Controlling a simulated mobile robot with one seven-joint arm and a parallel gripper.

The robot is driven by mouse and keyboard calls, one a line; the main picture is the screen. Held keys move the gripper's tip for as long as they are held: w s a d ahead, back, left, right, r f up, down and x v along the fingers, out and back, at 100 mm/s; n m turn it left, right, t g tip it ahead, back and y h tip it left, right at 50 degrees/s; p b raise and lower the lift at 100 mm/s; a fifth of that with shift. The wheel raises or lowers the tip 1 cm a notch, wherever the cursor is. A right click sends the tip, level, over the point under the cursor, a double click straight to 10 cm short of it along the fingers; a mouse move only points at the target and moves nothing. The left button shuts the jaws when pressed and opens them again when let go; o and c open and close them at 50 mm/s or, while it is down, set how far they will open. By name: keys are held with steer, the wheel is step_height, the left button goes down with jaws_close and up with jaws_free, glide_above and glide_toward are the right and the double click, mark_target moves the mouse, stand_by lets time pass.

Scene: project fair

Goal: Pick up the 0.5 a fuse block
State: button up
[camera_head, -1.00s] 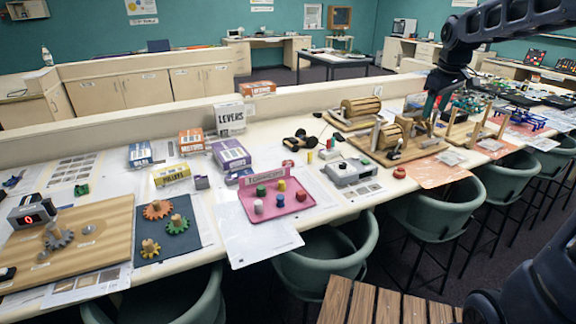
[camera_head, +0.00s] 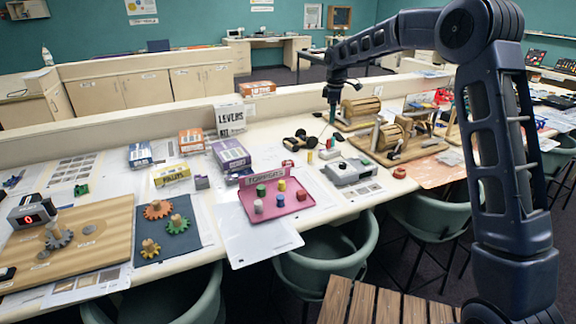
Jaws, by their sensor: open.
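No marking reading 0.5 A is legible, so I cannot tell which piece is the fuse block. Small coloured blocks stand on the bench left of a grey box device (camera_head: 347,173), among them a yellow one (camera_head: 310,157). A pink tray (camera_head: 294,205) with a sign holds a green piece (camera_head: 261,190), a yellow piece (camera_head: 282,185), a white piece (camera_head: 258,206) and a few others. My gripper (camera_head: 332,118) hangs pointing down above the back of the bench, beyond the small blocks, open and apparently empty; its fingers are small and dark in this view.
Wooden drum rigs (camera_head: 398,146) stand right of my gripper. A black wheeled cart (camera_head: 300,140) lies close by on its left. Labelled boxes (camera_head: 230,155) and a gear board (camera_head: 80,240) fill the left. A low wall (camera_head: 150,125) runs along the back; green chairs (camera_head: 325,255) line the front.

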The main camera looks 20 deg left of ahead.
mark_target(287, 162)
steer(key=s+a+f+n+g, duration=0.1)
steer(key=a+f+n, duration=0.2)
steer(key=a+f, duration=0.5)
steer(key=a+f+n, duration=0.2)
steer(key=a+f, duration=0.4)
steer(key=a, duration=0.4)
steer(key=shift+s+a+f, duration=0.1)
steer(key=shift+s+f, duration=0.05)
steer(key=shift+f, duration=2.45)
steer(key=shift+s+f, duration=0.1)
steer(key=shift+f, duration=2.5)
steer(key=c, duration=1.1)
steer(key=shift+r, duration=0.1)
